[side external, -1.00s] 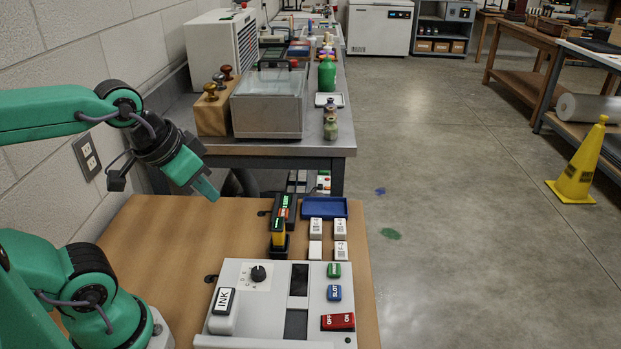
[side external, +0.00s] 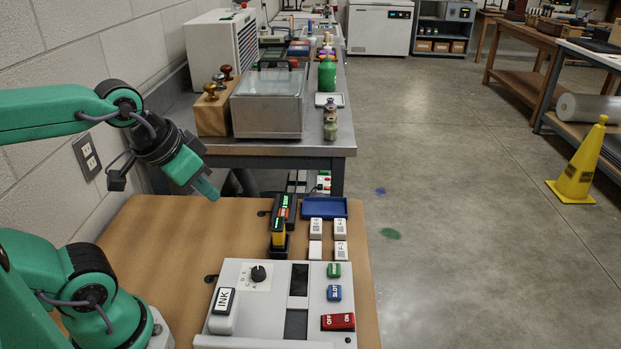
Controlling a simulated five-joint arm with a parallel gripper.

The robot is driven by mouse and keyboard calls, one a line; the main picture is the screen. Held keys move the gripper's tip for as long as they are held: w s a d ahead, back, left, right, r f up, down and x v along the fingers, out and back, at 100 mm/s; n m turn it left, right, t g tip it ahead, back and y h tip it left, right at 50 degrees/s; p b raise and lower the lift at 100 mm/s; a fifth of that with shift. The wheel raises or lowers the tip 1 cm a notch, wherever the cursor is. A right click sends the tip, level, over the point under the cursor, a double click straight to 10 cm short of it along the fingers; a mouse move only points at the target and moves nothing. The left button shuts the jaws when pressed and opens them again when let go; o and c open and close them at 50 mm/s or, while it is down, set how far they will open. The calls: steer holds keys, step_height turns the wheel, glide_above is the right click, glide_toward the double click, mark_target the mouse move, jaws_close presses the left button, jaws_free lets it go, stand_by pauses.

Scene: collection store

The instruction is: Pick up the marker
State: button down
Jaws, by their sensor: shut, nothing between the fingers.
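My gripper (side external: 206,189) is shut and empty. It hangs above the brown table (side external: 170,230), toward its back left, with its teal fingertips pointing down and right. No object is clearly recognisable as the marker. An upright black and yellow piece (side external: 278,238) stands in a dark holder on the table, right of and below my gripper in the picture. I cannot tell whether it is the marker. My gripper is apart from it.
A white control panel (side external: 250,300) with a knob, an INK block and a red switch (side external: 338,321) fills the table's front. White blocks (side external: 341,250) and a blue tray (side external: 325,207) sit at the right. The table's left middle is clear.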

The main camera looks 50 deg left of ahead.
stand_by(0.4)
steer(key=c, duration=1)
jaws_free()
steer(key=shift+c, duration=0.2)
